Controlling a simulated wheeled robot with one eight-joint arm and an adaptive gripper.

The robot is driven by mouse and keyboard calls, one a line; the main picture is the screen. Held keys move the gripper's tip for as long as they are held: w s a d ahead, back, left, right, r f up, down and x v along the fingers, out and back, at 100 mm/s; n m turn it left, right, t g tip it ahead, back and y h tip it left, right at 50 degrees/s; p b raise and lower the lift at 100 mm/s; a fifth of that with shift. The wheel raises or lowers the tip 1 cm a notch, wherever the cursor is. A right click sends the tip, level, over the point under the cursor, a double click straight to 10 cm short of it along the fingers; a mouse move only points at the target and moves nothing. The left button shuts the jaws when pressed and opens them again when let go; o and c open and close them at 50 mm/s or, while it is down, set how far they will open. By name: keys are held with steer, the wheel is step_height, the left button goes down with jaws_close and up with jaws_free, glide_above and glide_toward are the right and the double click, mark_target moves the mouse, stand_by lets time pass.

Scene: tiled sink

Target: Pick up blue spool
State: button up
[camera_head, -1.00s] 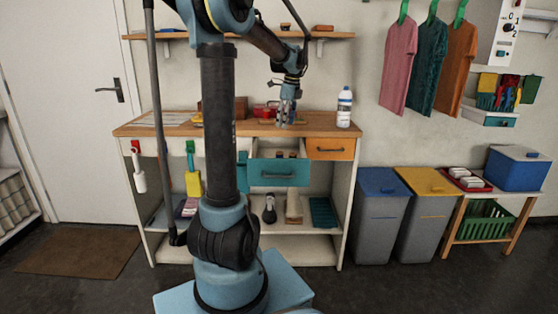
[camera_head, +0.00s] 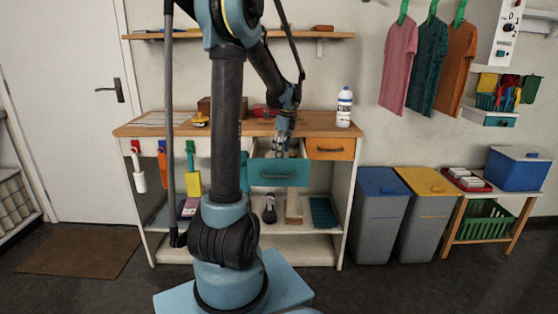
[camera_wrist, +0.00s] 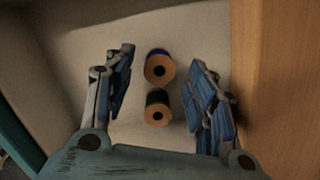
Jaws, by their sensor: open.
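The blue spool (camera_wrist: 159,68) stands in the drawer, seen from above in the wrist view. It shows a tan top with a dark centre hole and a blue rim at its far edge. A green spool (camera_wrist: 158,109) stands just below it in that view. My gripper (camera_wrist: 163,80) is open, with one finger on each side of the spools and touching neither as far as I can see. In the head view my gripper (camera_head: 281,149) points down into the open teal drawer (camera_head: 278,173). The spools are hard to make out there.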

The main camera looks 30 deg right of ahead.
steer(key=shift+w+a+f, duration=0.1)
steer(key=shift+a+f, duration=0.05)
steer(key=shift+f, duration=0.8)
steer(key=shift+w+a+f, duration=0.1)
steer(key=shift+f, duration=0.85)
steer(key=shift+c, duration=0.2)
steer(key=c, duration=0.9)
steer(key=shift+r, duration=0.15)
